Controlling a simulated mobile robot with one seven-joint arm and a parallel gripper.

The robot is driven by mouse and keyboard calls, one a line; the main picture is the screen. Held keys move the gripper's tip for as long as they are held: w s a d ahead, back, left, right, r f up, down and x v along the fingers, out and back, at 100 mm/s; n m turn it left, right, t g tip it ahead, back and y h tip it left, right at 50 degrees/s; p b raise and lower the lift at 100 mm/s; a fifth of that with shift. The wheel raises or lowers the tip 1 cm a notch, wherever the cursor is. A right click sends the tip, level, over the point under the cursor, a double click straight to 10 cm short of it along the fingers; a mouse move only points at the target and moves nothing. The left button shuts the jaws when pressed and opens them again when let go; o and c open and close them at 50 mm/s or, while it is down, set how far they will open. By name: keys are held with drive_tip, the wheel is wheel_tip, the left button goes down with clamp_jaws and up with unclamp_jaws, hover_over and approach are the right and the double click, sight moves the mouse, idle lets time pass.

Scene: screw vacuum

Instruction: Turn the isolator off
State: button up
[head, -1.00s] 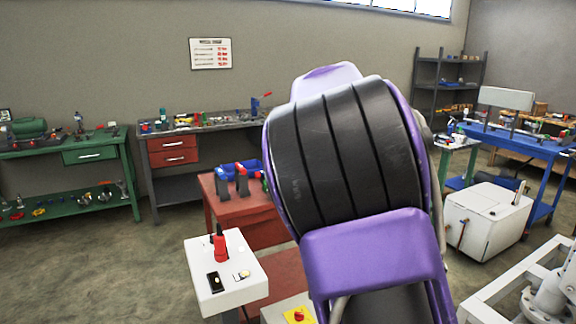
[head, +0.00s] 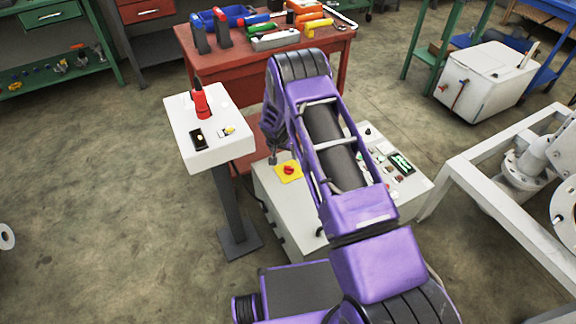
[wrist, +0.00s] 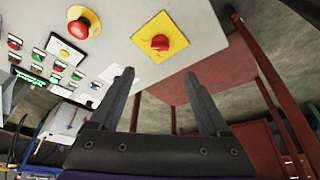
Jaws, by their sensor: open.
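The isolator is a red knob on a yellow square plate (head: 289,170) at the left end of the white control cabinet's (head: 268,190) top. In the wrist view the red knob (wrist: 160,43) sits ahead of my gripper (wrist: 159,76), roughly centred between the two fingers in the picture. My gripper is open and empty, with a gap between the fingers and the knob. In the head view, the wrist end of my arm is just left of and above the plate, and the fingers are small and hard to make out.
A red mushroom button on a yellow disc (wrist: 84,22) and several coloured buttons share the panel. A white pedestal box (head: 212,140) with a red-based handle stands close on the left. A red workbench (head: 250,75) is behind; a white frame (head: 490,165) is at right.

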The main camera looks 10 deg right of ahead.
sight(289, 167)
drive_tip(key=b+x, duration=0.3)
drive_tip(key=x, duration=1.1)
drive_tip(key=shift+w+d+f, duration=0.1)
drive_tip(key=shift+w+f, duration=0.05)
drive_tip(key=shift+f, duration=0.15)
drive_tip(key=shift+c, duration=0.3)
clamp_jaws()
